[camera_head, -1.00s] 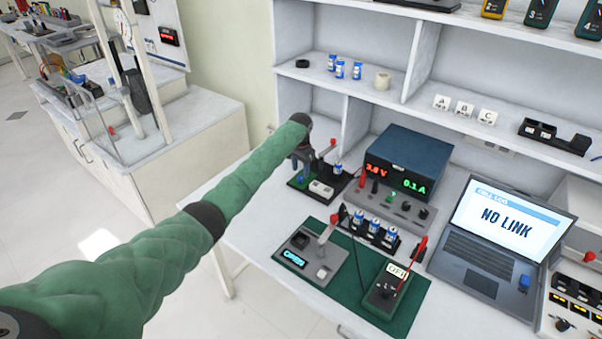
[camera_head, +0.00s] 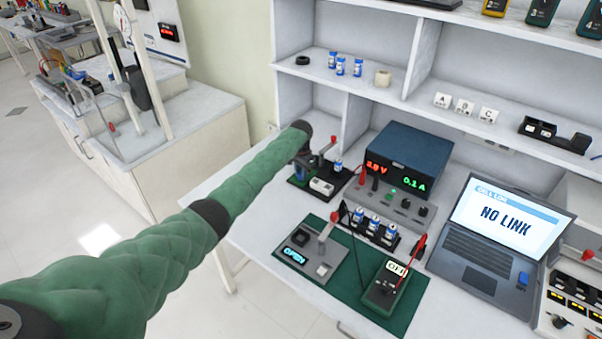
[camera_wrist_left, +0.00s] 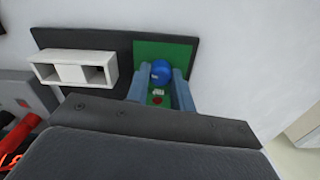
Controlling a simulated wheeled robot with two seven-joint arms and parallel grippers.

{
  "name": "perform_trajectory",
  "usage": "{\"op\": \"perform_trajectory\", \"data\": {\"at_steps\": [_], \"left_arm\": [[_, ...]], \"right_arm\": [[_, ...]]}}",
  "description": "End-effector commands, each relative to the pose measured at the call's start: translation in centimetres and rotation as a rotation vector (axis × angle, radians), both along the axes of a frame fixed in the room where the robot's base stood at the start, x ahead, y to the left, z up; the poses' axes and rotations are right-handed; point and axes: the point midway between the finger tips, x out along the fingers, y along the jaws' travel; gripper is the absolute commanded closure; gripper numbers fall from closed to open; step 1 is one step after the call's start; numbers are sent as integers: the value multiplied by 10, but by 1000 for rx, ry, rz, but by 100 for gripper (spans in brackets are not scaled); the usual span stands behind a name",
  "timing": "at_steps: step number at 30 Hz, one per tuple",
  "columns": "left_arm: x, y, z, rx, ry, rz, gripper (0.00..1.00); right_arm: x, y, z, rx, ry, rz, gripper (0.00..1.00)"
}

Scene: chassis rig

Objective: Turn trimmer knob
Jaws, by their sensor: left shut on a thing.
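The trimmer knob (camera_wrist_left: 160,71) is a round blue knob on a small green board (camera_wrist_left: 152,50) in the left wrist view. The board is on a dark base plate (camera_wrist_left: 122,40). My left gripper (camera_wrist_left: 161,78) has one blue-grey finger on each side of the knob and is shut on it. In the head view my left gripper (camera_head: 302,168) points down at the dark fixture at the back of the bench; the wrist and fingers hide the knob there. My right gripper is not in view.
A white block (camera_wrist_left: 75,67) sits beside the green board. The power supply (camera_head: 407,160) with red and green digits stands to the right. A green mat (camera_head: 345,290) with a meter (camera_head: 386,286), and a laptop (camera_head: 500,245) reading NO LINK, are nearer.

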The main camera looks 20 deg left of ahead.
Motion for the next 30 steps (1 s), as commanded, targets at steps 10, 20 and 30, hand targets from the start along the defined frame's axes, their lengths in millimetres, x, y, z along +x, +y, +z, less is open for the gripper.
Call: {"op": "perform_trajectory", "data": {"at_steps": [10,20,30], "left_arm": [[0,0,2,-1,-1,181,100],[1,1,1,1,-1,207,100],[0,1,1,0,-1,206,55]], "right_arm": [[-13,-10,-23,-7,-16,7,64],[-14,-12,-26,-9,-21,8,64],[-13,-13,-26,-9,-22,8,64]]}}
